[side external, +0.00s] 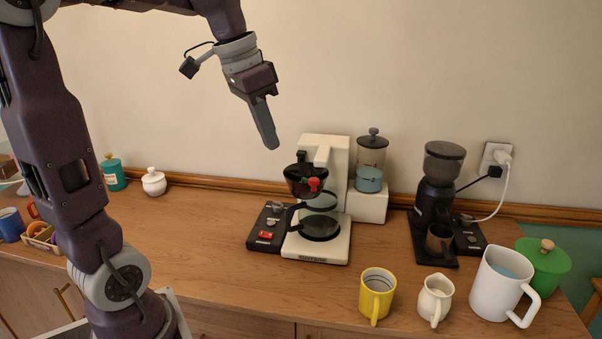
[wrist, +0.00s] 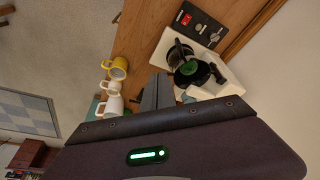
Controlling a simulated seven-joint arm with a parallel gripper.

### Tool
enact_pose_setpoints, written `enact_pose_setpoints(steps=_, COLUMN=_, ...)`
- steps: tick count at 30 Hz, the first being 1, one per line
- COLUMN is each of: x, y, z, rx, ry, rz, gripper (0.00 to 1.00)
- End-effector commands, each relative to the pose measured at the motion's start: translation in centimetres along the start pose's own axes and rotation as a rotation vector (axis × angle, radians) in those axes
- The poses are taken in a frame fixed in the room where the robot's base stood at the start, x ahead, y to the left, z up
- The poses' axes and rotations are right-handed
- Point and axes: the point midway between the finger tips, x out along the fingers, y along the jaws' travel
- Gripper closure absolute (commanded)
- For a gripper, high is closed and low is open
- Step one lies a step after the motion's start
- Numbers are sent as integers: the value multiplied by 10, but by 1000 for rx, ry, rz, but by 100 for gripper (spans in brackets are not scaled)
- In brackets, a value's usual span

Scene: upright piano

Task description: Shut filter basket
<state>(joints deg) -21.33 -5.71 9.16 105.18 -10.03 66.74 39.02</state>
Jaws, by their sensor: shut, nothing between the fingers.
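The filter basket (side external: 305,181) is a dark bowl with a red part on its front, on the coffee maker (side external: 338,150). It sticks out from the white tower, above the glass carafe (side external: 320,222). In the wrist view the basket (wrist: 187,75) is a dark round shape beside the white machine; I cannot tell exactly how far it is swung out. My gripper (side external: 272,147) is shut and empty, in the air above and to the left of the basket, apart from it.
A black grinder (side external: 436,200) stands right of the coffee maker. A yellow mug (side external: 376,294), a cream jug (side external: 435,300), a white mug (side external: 495,285) and a green pot (side external: 545,267) stand at the front right.

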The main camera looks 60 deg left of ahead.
Motion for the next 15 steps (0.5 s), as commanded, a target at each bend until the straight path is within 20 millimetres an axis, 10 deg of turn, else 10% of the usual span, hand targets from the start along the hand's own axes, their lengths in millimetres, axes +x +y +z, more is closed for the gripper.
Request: enact_pose_setpoints(steps=15, x=99, y=2, z=-13, rx=3, ry=0, rz=0, gripper=100)
